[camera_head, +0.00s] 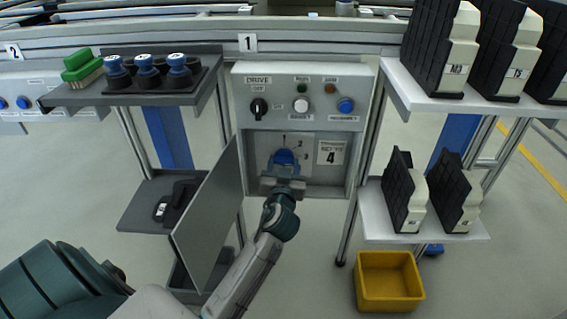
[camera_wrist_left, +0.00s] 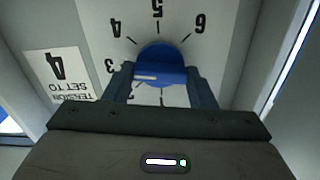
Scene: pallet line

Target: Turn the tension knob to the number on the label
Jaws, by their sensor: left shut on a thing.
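The blue tension knob (camera_head: 285,157) sits on a white dial plate in the open lower bay of the station's panel. It also shows in the left wrist view (camera_wrist_left: 160,62), where 3, 4, 5 and 6 are readable around it. A short white mark on the knob lies on the side of the 3; its exact reading I cannot tell. The label (camera_head: 332,153) right of the dial reads "TENSION SET TO 4"; it appears upside down in the wrist view (camera_wrist_left: 58,72). My left gripper (camera_head: 284,174) is shut on the knob, one finger each side. My right gripper is out of view.
An open grey door (camera_head: 206,217) hangs left of the bay, close beside my left arm. Above the bay is a drive control panel (camera_head: 300,95) with switches. Shelves with blue-topped parts (camera_head: 147,68) and black-and-white units (camera_head: 403,193) flank it. A yellow bin (camera_head: 388,282) stands lower right.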

